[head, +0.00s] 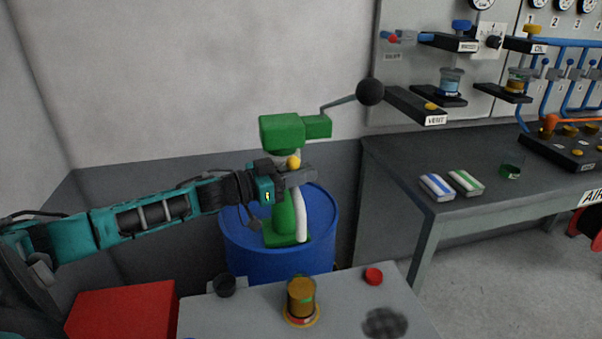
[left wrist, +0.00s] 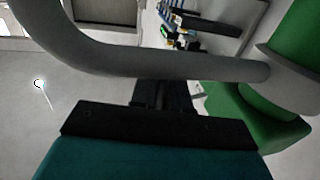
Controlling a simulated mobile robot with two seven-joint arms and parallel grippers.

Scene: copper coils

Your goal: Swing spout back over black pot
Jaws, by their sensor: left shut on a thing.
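A green pump (head: 282,132) stands on a blue drum (head: 275,262). Its pale grey spout (head: 301,217) hangs down at the front right of the pump, over the drum top; a yellow knob (head: 293,162) sits near its upper end. In the left wrist view the curved spout (left wrist: 150,62) crosses the picture to the green pump (left wrist: 262,125). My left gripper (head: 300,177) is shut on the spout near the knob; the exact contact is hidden. The black pot (head: 224,285) is at the left corner of the grey table, left of the spout. My right gripper is not in view.
The grey table (head: 240,318) in front holds an amber spool-like item (head: 301,297), a red cap (head: 373,276) and a dark round mesh (head: 385,322). A red box (head: 122,312) is at the left. The pump's lever ends in a black ball (head: 370,92). A workbench (head: 400,175) stands right.

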